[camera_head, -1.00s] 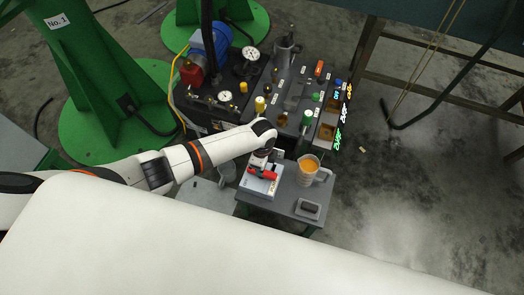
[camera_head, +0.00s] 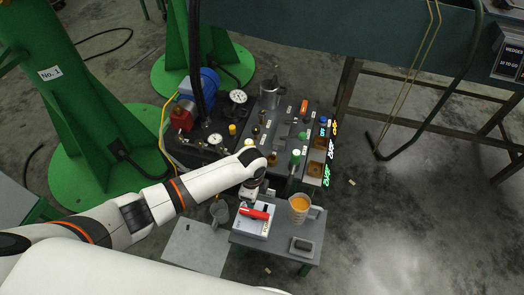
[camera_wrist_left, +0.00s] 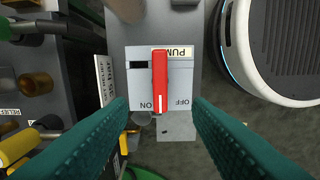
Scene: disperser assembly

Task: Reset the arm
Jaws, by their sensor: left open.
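My left gripper (camera_head: 250,197) is above the white pump switch box (camera_head: 249,226) on the small grey table. In the left wrist view its two teal fingers are spread apart, and my left gripper (camera_wrist_left: 158,108) is empty. The red switch handle (camera_wrist_left: 159,80) lies between the finger lines, on the box face marked ON and OFF. Its end sits between the two labels. In the head view the red handle (camera_head: 257,214) shows just below the gripper. I cannot tell whether a finger touches it. My right gripper is in neither view.
A beaker of orange liquid (camera_head: 299,207) stands right of the box, with a small dark block on a tray (camera_head: 303,246) in front. The control panel (camera_head: 285,130) with knobs, gauges and a blue motor (camera_head: 197,88) stands behind. Open floor is at right.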

